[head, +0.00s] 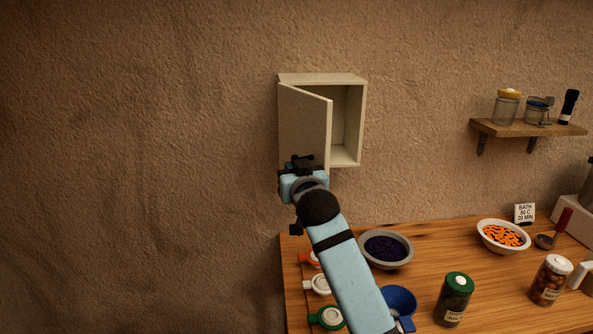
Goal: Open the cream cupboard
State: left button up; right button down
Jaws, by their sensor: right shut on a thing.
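The cream cupboard (348,122) hangs on the wall above the back left part of the table. Its door (304,124) is hinged on the left and stands partly open, and the inside that shows is empty. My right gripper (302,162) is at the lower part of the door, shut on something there. The arm and gripper hide the door's lower edge and the handle, so I cannot see the grip itself. My left gripper is not in view.
The wooden table (450,250) below holds a bowl of dark berries (386,248), a bowl of orange pieces (503,236), a green-lidded jar (454,298) and a white-lidded jar (550,280). A wall shelf (527,127) with jars is at right. Wall left of the cupboard is clear.

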dwell(0.5)
jog(key=c, duration=1.1)
grip_release()
